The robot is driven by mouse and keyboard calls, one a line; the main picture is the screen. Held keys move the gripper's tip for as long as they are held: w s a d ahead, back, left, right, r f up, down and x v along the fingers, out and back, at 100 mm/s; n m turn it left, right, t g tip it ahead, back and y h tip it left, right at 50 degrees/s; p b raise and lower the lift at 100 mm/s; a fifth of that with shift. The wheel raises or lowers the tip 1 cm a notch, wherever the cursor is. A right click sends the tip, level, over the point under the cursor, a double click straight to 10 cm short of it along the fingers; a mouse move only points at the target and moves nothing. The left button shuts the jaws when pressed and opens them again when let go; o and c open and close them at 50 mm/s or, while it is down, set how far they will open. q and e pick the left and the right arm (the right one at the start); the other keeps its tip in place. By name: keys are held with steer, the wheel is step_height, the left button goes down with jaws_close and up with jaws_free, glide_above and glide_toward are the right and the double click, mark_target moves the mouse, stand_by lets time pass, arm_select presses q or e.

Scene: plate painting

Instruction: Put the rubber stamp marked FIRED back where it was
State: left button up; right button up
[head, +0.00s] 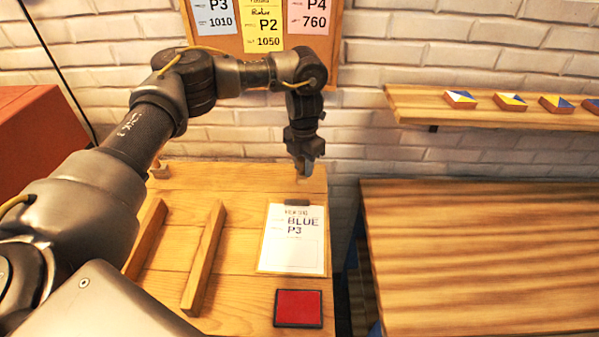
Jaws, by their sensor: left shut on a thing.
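My left gripper (303,168) points down over the back of the wooden table, just above the clipboard's top edge. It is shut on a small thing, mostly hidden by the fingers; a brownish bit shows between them. This looks like the stamp (314,148), but no FIRED mark can be read. My right gripper is not in view.
Two wooden rails (203,262) lie on the table's left part. A small wooden piece (160,171) stands at the back left. A striped table (480,255) is at the right across a gap. A wall shelf (430,100) holds several painted tiles. A card board (262,45) hangs behind.

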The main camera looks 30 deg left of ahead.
mark_target(300, 175)
arm_select(q)
steer(key=shift+w+a+f, duration=0.25)
steer(key=shift+a+f, duration=0.15)
steer(key=shift+f, duration=0.2)
steer(key=shift+w+a+f, duration=0.2)
steer(key=shift+a+f, duration=0.15)
steer(key=shift+f, duration=0.25)
steer(key=shift+w+f, duration=0.1)
steer(key=shift+f, duration=1.35)
steer(key=shift+f, duration=0.1)
steer(key=o, duration=0.8)
step_height(300, 175, up, 12)
steer(key=shift+r, duration=0.2)
